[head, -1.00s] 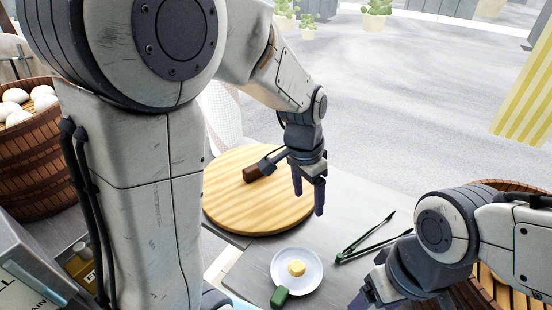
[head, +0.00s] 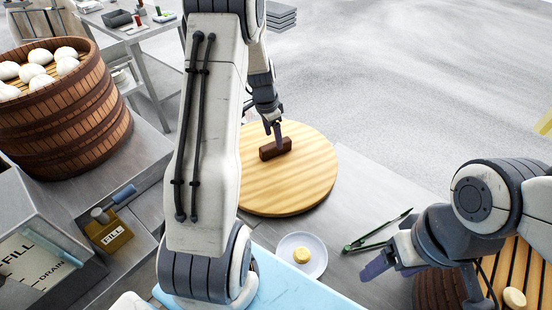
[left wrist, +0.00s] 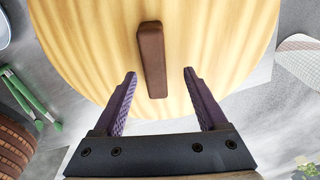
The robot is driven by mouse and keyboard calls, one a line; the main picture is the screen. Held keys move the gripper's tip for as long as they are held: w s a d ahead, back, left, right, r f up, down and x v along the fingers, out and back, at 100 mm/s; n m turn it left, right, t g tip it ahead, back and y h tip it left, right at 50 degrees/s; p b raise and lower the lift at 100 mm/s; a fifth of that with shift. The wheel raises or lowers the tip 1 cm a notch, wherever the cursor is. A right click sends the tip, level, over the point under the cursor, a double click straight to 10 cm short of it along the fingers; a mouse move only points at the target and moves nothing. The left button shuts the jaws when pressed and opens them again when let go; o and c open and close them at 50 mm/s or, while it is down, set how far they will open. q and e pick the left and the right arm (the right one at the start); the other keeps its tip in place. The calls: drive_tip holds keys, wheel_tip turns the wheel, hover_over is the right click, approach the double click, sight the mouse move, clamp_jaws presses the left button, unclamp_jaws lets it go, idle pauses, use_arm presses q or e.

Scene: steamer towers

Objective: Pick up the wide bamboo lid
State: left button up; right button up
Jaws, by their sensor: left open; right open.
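The wide bamboo lid (head: 290,190) is a round, pale wooden disc lying flat on the grey table. Its dark brown bar handle (head: 276,148) stands up at its middle. My left gripper (head: 274,138) is open right at the handle. In the left wrist view, the handle (left wrist: 151,60) lies ahead, between the lines of the two purple fingers (left wrist: 160,95), and the lid (left wrist: 90,45) fills the background. The fingers do not visibly touch the handle. My right gripper (head: 385,268) is open and empty, low over the table's right part, beside the green tongs.
A white plate (head: 318,262) with a yellow bun and green-handled tongs (head: 378,234) lie in front of the lid. A steamer (head: 440,292) stands at lower right. A tall steamer tower (head: 75,125) with white buns stands at left, near a FILL box (head: 110,236).

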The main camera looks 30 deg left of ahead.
sight(275, 145)
use_arm(q)
drive_tip(key=f, duration=0.2)
drive_tip(key=d+f+p, duration=0.1)
drive_tip(key=shift+f, duration=0.8)
drive_tip(key=shift+f, duration=0.1)
clamp_jaws()
drive_tip(key=shift+w, duration=0.1)
idle(1.0)
